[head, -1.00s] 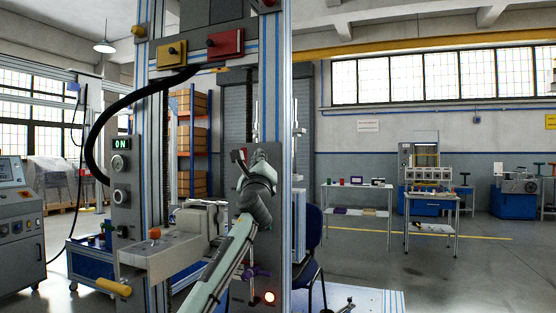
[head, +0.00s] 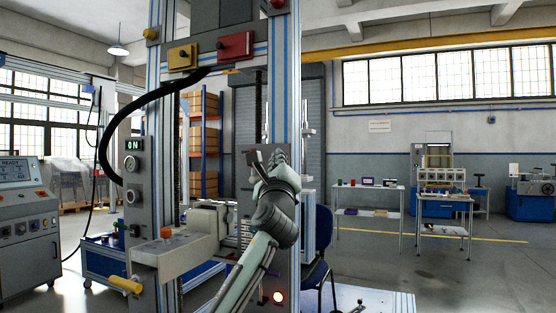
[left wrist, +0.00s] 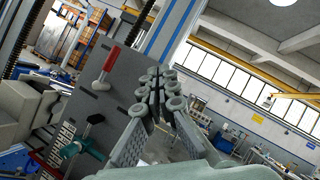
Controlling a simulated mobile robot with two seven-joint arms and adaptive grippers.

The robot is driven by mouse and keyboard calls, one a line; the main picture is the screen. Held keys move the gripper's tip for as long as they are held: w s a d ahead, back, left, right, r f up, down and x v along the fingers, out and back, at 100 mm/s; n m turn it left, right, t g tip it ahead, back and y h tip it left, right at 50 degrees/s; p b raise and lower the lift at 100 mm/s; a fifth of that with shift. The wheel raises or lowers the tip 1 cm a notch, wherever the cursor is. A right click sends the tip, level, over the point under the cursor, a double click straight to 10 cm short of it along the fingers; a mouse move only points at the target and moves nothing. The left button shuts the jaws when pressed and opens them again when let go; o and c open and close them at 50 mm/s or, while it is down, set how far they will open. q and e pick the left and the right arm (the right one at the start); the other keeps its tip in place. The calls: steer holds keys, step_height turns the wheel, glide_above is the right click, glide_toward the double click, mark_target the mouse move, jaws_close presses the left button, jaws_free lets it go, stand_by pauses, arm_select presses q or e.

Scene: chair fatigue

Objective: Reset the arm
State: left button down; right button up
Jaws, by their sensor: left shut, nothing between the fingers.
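My left gripper (head: 273,160) is in front of the grey panel on the right upright of the tall machine frame (head: 285,75). It is shut and empty; in the left wrist view its fingertips (left wrist: 162,76) meet. A red-handled lever (left wrist: 107,68) on the panel stands left of the fingers, apart from them in that view. It also shows in the head view (head: 252,156), just left of the gripper. A teal clamp handle (left wrist: 82,146) is lower on the panel. My left arm hides part of the panel in the head view. My right gripper is not in view.
A green "ON" display (head: 133,145) is on the left upright. A grey arm block with an orange knob (head: 167,233) juts out below it. A console (head: 24,225) stands far left. A blue chair (head: 318,255) is just right of the frame. The floor towards the right tables is clear.

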arm_select(q)
steer(key=w+a+f+n+g+y, duration=0.1)
steer(key=a+f+n+g, duration=0.25)
steer(key=f, duration=1.05)
steer(key=a+f+n+g, duration=0.2)
steer(key=a+f+n, duration=0.2)
steer(key=f, duration=1)
steer(key=s+a+f+n+g, duration=0.2)
steer(key=s+f, duration=0.1)
steer(key=f, duration=0.5)
steer(key=s+a+f+n+g, duration=0.1)
steer(key=s+a+f+n, duration=0.15)
steer(key=f, duration=0.45)
steer(key=s+a+f+n+g, duration=0.1)
steer(key=s+f+g, duration=0.15)
steer(key=f, duration=0.55)
steer(key=s+a+f+n+g, duration=0.3)
steer(key=s+f+n, duration=0.1)
steer(key=s+f, duration=0.6)
steer(key=s+a+f+n+g, duration=0.3)
steer(key=s+f, duration=0.6)
steer(key=s, duration=0.7)
steer(key=s+a+f+n+g+h, duration=0.1)
steer(key=s+a+f+n+g, duration=0.2)
steer(key=s+f, duration=0.7)
steer(key=s+n, duration=0.2)
steer(key=s, duration=0.2)
steer(key=shift+f, duration=0.35)
